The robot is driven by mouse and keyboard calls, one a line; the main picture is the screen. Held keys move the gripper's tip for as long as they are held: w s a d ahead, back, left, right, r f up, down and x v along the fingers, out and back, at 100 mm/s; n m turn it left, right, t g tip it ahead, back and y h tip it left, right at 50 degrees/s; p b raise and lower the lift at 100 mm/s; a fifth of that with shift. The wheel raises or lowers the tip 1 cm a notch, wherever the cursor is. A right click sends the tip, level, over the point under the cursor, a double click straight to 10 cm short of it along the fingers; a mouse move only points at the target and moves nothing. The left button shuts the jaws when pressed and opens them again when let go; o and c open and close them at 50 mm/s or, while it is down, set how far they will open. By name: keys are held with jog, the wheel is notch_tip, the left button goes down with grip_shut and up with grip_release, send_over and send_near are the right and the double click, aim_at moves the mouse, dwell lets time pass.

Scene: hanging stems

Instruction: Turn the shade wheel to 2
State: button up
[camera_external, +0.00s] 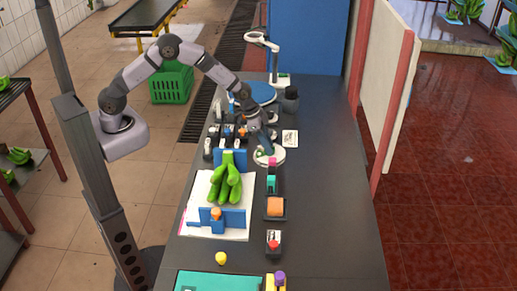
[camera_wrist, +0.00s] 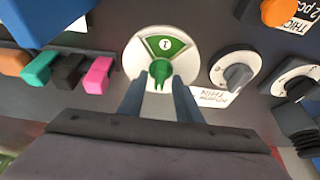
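The shade wheel (camera_wrist: 132,62) is a white disc with a green window and a green central knob (camera_wrist: 160,71) in the wrist view. The wheel also shows in the external view (camera_external: 270,160), partly covered by my gripper (camera_external: 263,148). In the wrist view my gripper (camera_wrist: 160,90) is open, its two dark fingers apart with the knob's lower end between them. Gaps show beside the knob; whether the fingertips touch the disc cannot be told.
A grey dial (camera_wrist: 238,77) and a black-knobbed dial (camera_wrist: 297,87) sit right of the wheel. Pink (camera_wrist: 98,73), black and teal blocks lie left. Green bananas (camera_external: 226,187) stand on the board toward the front. The right side of the dark table (camera_external: 335,200) is clear.

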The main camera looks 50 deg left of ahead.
grip_shut()
jog(key=shift+w+f+m+b, duration=0.15)
jog(key=shift+m+b, duration=0.15)
jog(key=shift+b, duration=0.5)
jog(key=m+b, duration=0.1)
jog(key=b, duration=0.2)
jog(key=shift+a+f+m+g+h, duration=0.1)
jog(key=shift+f+m+g+h, duration=0.1)
jog(key=shift+m+g+h, duration=0.15)
jog(key=m+g+b, duration=0.1)
jog(key=m+b, duration=0.2)
jog(key=shift+w+r+h, duration=0.1)
jog(key=shift+h, duration=0.15)
jog(key=m+g+b, duration=0.1)
jog(key=m, duration=0.1)
jog(key=m+g+b, duration=0.1)
jog(key=m, duration=0.1)
jog(key=shift+w+r, duration=0.1)
jog(key=shift+r, duration=0.1)
jog(key=shift+w+r+m+g+p, duration=0.1)
jog(key=shift+m+g+p, duration=0.4)
jog(key=shift+m, duration=0.75)
jog(key=shift+w+m+g+p, duration=0.1)
jog(key=shift+m+g+p, duration=0.15)
jog(key=shift+m+p, duration=0.65)
jog(key=shift+s+m+b, duration=0.1)
jog(key=shift+m+b, duration=0.25)
jog(key=shift+m, duration=0.05)
